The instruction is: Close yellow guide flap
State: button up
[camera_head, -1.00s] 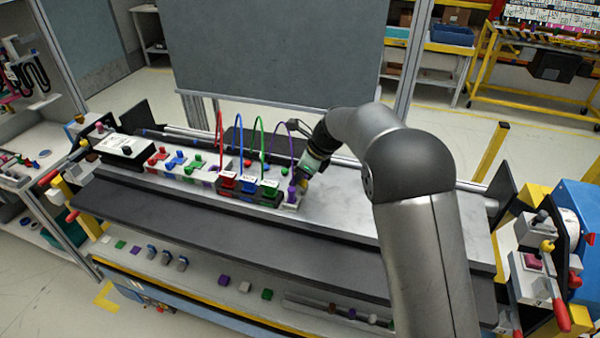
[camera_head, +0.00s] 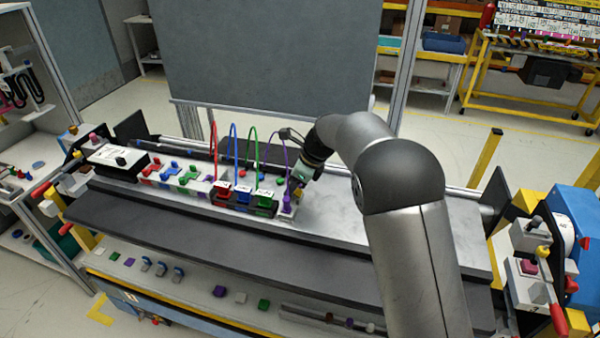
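A dashboard module (camera_head: 160,181) lies along the grey bench, with red, blue, green and purple cables arching over its right part. At its right end is a purple plug (camera_head: 287,200). A small yellow part (camera_head: 299,191) shows just right of this plug, partly hidden by my gripper; it may be the yellow guide flap, but its position is unclear. My gripper (camera_head: 296,182) points down and left at this end, close above or touching the purple plug and yellow part. Its fingers are too small and covered to tell whether they are open or shut.
The bench top (camera_head: 400,231) right of the module is bare metal. A black box with a white top (camera_head: 117,158) sits at the module's left end. Loose coloured blocks (camera_head: 218,291) lie on the lower front shelf. A station with red-handled levers (camera_head: 530,268) stands at the right.

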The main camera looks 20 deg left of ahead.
jog(key=b+v, duration=0.3)
jog(key=v, duration=1.4)
jog(key=shift+d, duration=0.1)
